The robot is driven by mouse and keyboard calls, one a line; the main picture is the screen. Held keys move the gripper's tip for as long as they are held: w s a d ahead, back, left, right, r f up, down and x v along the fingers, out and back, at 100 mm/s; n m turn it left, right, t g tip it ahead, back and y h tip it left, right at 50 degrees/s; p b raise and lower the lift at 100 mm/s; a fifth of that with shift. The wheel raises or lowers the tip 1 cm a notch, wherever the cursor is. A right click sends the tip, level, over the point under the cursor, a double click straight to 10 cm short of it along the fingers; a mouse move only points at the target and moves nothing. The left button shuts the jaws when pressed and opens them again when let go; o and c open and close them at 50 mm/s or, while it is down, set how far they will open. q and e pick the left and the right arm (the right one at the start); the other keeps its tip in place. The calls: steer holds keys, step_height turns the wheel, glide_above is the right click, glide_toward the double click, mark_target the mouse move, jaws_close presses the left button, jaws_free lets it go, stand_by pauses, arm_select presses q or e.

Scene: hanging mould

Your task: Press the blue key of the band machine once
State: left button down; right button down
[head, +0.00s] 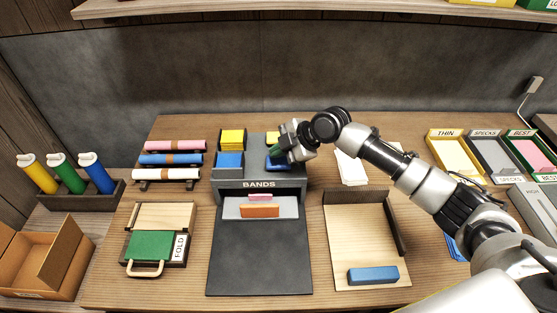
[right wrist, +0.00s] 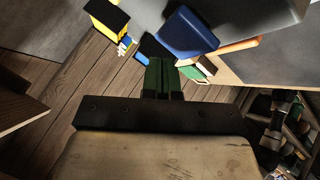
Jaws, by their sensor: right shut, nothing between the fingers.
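The band machine (head: 258,184) is a dark grey box marked BANDS in the middle of the table. On its right top a blue key (head: 273,164) shows partly, with a yellow key (head: 272,136) behind it. My right gripper (head: 282,152) is over the right side of the machine, shut and empty, close above the blue key and covering part of it. In the right wrist view the shut dark green fingers (right wrist: 160,78) end near a blue block (right wrist: 187,34), likely the blue key. Whether they touch it I cannot tell. My left gripper is out of view.
Yellow blocks (head: 232,138) and blue blocks (head: 229,159) sit on the machine's left. An orange piece (head: 260,211) lies at its front. A fold board (head: 152,245) is left; a wooden tray (head: 352,225) with a blue bar (head: 373,274) is right. Rolls (head: 175,146) lie at back left.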

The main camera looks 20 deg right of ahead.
mark_target(279, 162)
stand_by(0.8)
steer(key=shift+f+b, duration=0.35)
steer(key=shift+f, duration=0.1)
steer(key=shift+f+b, duration=0.65)
steer(key=shift+f, duration=0.25)
stand_by(0.7)
steer(key=shift+r, duration=0.15)
steer(key=shift+r+p, duration=0.95)
steer(key=shift+r, duration=0.25)
step_height(279, 162, up, 5)
steer(key=p, duration=0.3)
steer(key=shift+p, duration=0.4)
